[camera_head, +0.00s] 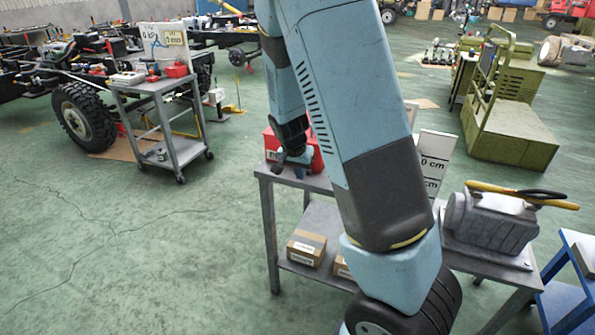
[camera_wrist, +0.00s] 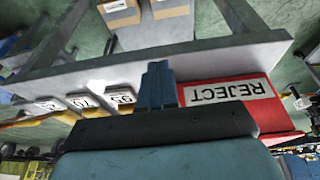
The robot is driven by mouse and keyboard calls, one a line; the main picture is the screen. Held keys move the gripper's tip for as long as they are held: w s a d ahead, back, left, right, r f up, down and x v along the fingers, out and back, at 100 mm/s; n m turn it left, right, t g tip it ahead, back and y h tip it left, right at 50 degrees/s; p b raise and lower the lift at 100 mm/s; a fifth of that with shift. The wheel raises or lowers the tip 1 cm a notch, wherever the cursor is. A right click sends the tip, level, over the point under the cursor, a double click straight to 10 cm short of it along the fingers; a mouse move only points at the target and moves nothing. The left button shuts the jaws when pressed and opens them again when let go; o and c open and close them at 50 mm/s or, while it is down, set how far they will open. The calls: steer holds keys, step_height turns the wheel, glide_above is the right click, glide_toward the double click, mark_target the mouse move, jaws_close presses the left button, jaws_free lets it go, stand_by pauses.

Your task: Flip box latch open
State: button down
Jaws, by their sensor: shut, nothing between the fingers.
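A red box (camera_head: 317,161) stands on the back left part of a grey metal table (camera_head: 262,172), partly behind my arm. My gripper (camera_head: 286,161) is shut and empty, pointing down in front of the box's left part. In the wrist view, which is upside down, the shut fingers (camera_wrist: 158,76) are beside the red box (camera_wrist: 272,115), which bears a white REJECT label (camera_wrist: 226,89). I cannot tell whether the fingers touch it. I cannot make out a latch in either view.
A grey motor (camera_head: 490,222) with a yellow-handled tool (camera_head: 520,193) sits at the table's right. A white sign (camera_head: 436,150) stands behind my arm. Cardboard boxes (camera_head: 306,247) lie on the lower shelf. The floor to the left is free up to a grey cart (camera_head: 160,85).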

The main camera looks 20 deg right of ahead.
stand_by(0.4)
steer(key=s+a+r, duration=0.7)
steer(key=shift+s+a+r, duration=0.3)
stand_by(0.5)
steer(key=s+d+r+n+t+y, duration=0.1)
steer(key=s+d+r+n, duration=0.2)
steer(key=s+r, duration=0.7)
steer(key=s+d+r+n+t+y, duration=0.1)
steer(key=s+r+n, duration=0.4)
steer(key=s+r, duration=0.5)
steer(key=shift+s+d+r+t+y, duration=0.3)
steer(key=shift+d+t, duration=0.3)
steer(key=shift+d, duration=0.3)
